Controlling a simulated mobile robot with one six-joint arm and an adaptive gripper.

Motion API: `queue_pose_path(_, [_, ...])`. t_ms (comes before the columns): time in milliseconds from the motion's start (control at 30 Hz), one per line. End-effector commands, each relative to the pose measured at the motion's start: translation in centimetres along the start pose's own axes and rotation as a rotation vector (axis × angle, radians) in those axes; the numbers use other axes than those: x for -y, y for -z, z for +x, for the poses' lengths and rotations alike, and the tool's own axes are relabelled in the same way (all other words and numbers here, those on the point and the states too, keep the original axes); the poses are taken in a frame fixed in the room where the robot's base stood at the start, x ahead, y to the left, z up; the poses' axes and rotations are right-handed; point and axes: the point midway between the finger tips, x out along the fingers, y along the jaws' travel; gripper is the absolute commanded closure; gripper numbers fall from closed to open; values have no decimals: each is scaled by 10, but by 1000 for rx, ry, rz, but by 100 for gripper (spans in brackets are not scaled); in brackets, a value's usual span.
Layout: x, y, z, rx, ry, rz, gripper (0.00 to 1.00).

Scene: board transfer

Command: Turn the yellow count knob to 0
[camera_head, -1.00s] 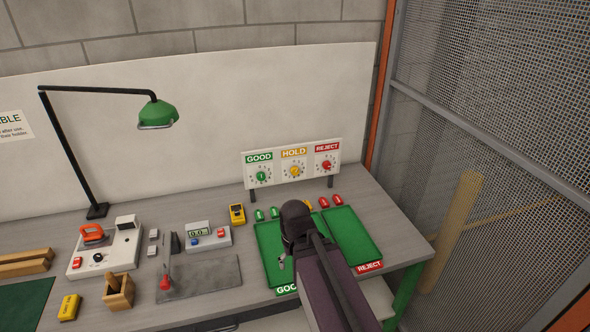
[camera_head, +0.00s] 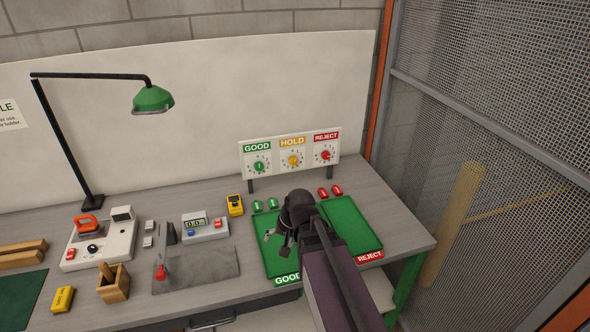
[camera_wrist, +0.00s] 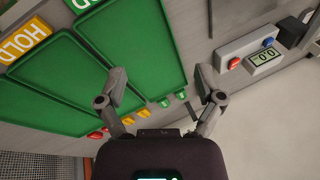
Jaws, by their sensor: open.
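The yellow count knob (camera_head: 293,161) sits in the middle of the white count panel (camera_head: 333,148), under the HOLD label, between a green knob (camera_head: 259,167) and a red knob (camera_head: 326,155). Its exact pointer reading is too small to tell. The panel stands on two short legs at the back of the bench. My gripper (camera_wrist: 158,98) is open and empty, with its two fingers spread in the wrist view. In the head view my arm reaches over the green trays, in front of and below the panel. The panel is not seen in the wrist view.
Green trays (camera_head: 352,222) lie below the arm, with small green and red pieces behind them. A small meter with a display (camera_head: 205,228) and a yellow device (camera_head: 235,205) stand to the left. A wire mesh fence (camera_head: 490,110) bounds the right side.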

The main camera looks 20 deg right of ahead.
Motion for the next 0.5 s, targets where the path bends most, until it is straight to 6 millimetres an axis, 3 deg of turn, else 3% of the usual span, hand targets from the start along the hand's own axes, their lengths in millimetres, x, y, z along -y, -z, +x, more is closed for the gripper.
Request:
queue_pose_path(33, [2,15,17,-32,64,72,14])
queue_pose_path(200, [17,61,33,-129,302,346,14])
queue_pose_path(500, [16,150,36,-219,744,871,14])
